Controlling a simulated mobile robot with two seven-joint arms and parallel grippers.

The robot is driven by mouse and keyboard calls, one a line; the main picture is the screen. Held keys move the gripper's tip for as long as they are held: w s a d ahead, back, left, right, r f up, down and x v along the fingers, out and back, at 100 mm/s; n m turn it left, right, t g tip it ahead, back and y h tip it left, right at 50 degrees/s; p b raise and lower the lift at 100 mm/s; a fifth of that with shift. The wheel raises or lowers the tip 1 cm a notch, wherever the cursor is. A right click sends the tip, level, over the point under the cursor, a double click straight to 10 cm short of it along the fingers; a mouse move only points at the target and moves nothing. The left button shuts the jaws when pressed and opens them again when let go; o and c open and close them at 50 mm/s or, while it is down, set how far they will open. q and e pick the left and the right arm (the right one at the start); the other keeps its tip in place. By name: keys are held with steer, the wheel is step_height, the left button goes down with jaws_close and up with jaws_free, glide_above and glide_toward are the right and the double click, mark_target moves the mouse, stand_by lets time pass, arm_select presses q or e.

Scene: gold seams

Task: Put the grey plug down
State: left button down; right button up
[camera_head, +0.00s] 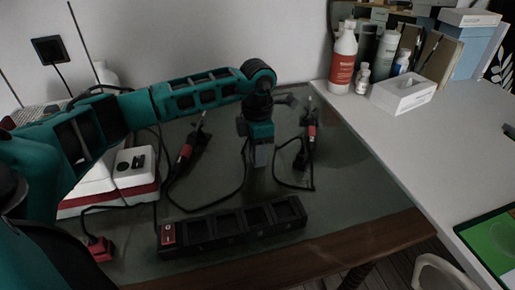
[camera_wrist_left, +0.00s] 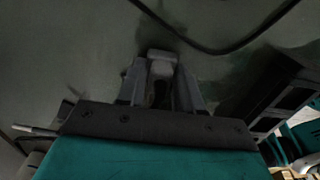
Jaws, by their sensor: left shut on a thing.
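My left gripper (camera_head: 260,158) points down over the dark green mat in the head view. In the left wrist view, the left gripper (camera_wrist_left: 161,88) is shut on the grey plug (camera_wrist_left: 162,58), whose pale rounded end shows between the fingertips. The plug is hard to tell from the fingers in the head view. Whether it touches the mat is not clear. My right gripper is in neither view.
A black power strip (camera_head: 235,229) with a red switch lies in front of the gripper. Red-and-black tools (camera_head: 185,152) (camera_head: 311,130) and looping black cables lie around it. White-and-red boxes (camera_head: 137,176) stand left. Bottles (camera_head: 343,62) and a tissue box (camera_head: 403,93) stand back right.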

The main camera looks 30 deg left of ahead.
arm_select(q)
steer(key=c, duration=0.8)
jaws_free()
steer(key=shift+o, duration=0.2)
steer(key=shift+r, duration=0.1)
steer(key=shift+r+p, duration=0.3)
step_height(320, 180, up, 12)
steer(key=p, duration=0.2)
steer(key=shift+r, duration=0.25)
